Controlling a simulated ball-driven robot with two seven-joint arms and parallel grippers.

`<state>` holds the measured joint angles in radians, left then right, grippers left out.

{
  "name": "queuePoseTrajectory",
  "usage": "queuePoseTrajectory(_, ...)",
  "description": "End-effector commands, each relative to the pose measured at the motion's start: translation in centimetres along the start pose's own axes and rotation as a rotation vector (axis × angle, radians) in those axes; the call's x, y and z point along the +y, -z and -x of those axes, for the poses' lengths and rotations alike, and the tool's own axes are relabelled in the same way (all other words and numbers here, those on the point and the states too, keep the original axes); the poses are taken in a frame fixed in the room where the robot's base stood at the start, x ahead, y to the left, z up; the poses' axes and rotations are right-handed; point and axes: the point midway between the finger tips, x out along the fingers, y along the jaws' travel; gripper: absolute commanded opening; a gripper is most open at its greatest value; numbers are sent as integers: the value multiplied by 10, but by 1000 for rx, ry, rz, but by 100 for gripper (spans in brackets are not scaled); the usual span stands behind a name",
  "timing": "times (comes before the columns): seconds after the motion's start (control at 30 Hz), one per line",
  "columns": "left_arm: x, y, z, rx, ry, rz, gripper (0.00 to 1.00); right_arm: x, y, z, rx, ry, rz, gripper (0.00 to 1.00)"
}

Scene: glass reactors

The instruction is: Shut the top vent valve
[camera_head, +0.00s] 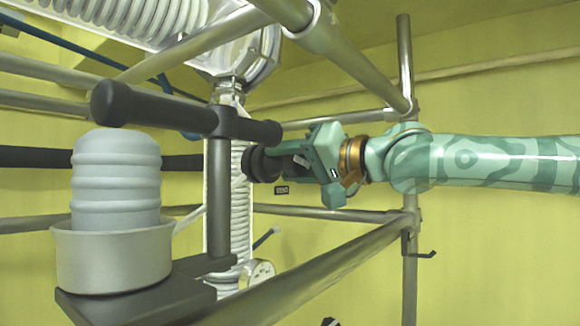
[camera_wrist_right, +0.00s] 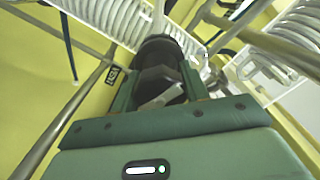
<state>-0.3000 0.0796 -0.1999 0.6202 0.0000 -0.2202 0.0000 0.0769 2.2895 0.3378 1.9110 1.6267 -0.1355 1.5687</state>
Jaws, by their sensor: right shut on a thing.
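My right gripper (camera_head: 280,162) comes in from the right in the head view, beside the vertical coiled glass column. Its jaws are shut on a black round knob (camera_head: 262,163), which I take to be the vent valve's handle. In the right wrist view my right gripper (camera_wrist_right: 160,75) has its green fingers on both sides of a dark part, the knob (camera_wrist_right: 158,50). The valve body and how far the knob is turned are hidden. My left gripper is not in view.
A black T-shaped handle (camera_head: 185,116) on a post stands in front of the column. A grey pan (camera_head: 112,262) holds a ribbed grey cylinder (camera_head: 115,180) at left. Metal frame bars (camera_head: 345,55) surround the glass coils (camera_head: 130,18). A round gauge (camera_head: 258,273) sits low.

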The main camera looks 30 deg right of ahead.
Motion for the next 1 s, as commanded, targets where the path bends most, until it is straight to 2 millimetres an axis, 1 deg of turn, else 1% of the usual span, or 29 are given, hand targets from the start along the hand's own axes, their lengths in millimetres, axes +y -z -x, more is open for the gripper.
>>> queuePoseTrajectory(0.03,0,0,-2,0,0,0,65,2,-2,-1,-4,-4,-41,22)
queuePoseTrajectory(0.57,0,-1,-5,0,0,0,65,2,-2,0,-2,-5,-545,22)
queuePoseTrajectory(1.0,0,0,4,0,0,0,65,0,-1,0,-2,-8,-962,22)
